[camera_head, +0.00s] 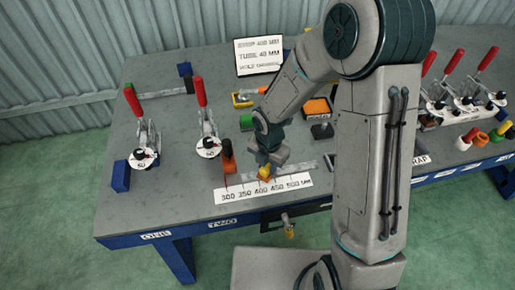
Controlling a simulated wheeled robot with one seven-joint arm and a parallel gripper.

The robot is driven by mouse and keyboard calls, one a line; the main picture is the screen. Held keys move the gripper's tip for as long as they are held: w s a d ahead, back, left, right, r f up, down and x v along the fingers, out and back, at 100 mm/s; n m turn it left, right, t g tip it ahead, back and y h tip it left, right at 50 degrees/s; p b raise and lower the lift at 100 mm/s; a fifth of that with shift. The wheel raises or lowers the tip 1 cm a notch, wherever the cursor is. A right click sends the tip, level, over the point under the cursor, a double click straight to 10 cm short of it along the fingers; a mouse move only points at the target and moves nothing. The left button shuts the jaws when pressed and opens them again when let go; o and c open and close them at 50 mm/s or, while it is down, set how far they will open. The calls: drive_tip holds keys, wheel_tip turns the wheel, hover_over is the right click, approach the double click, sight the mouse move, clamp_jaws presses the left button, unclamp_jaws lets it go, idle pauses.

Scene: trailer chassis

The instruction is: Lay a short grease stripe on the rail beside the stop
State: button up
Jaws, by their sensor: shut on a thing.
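My gripper (267,165) points down over the front middle of the bench. It is shut on a small orange-and-yellow piece (265,174), which sits just above or at the numbered scale; I cannot tell if it touches. The white scale (262,190) reads 300 to 500 mm. A grey rail (299,169) runs behind the scale, partly hidden by my gripper and arm. An orange block (228,163), which looks like the stop, stands near the rail's left end, left of my gripper and apart from it. I cannot make out a grease stripe.
Red-handled clamps stand at left (145,140), middle (207,130) and right (467,90). An orange-topped tray (317,108) and a white sign (258,56) are behind. Coloured pieces (480,139) stand at right. The bench's (185,195) front left is clear. My arm hides the centre right.

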drive_tip(key=shift+d, duration=0.45)
drive_tip(key=shift+w+d, duration=0.2)
drive_tip(key=shift+d, duration=0.35)
drive_tip(key=shift+w+d, duration=0.15)
drive_tip(key=shift+d, duration=0.4)
drive_tip(key=shift+w+d+f, duration=0.15)
drive_tip(key=shift+d, duration=0.15)
drive_tip(key=a, duration=0.1)
drive_tip(key=s+a, duration=0.1)
drive_tip(key=a, duration=0.1)
drive_tip(key=shift+a+r, duration=0.2)
drive_tip(key=shift+s+a+b, duration=0.2)
drive_tip(key=shift+s+a, duration=0.05)
drive_tip(key=shift+a, duration=0.65)
drive_tip(key=shift+s+a+b, duration=0.15)
drive_tip(key=shift+s+a, duration=0.05)
drive_tip(key=shift+a, duration=0.65)
wheel_tip(320, 180, up, 3)
drive_tip(key=shift+a+f+p, duration=0.15)
drive_tip(key=shift+p, duration=0.75)
drive_tip(key=shift+r+p, duration=0.65)
drive_tip(key=shift+p, duration=0.05)
wheel_tip(320, 180, up, 4)
drive_tip(key=p, duration=0.3)
drive_tip(key=shift+p, duration=0.3)
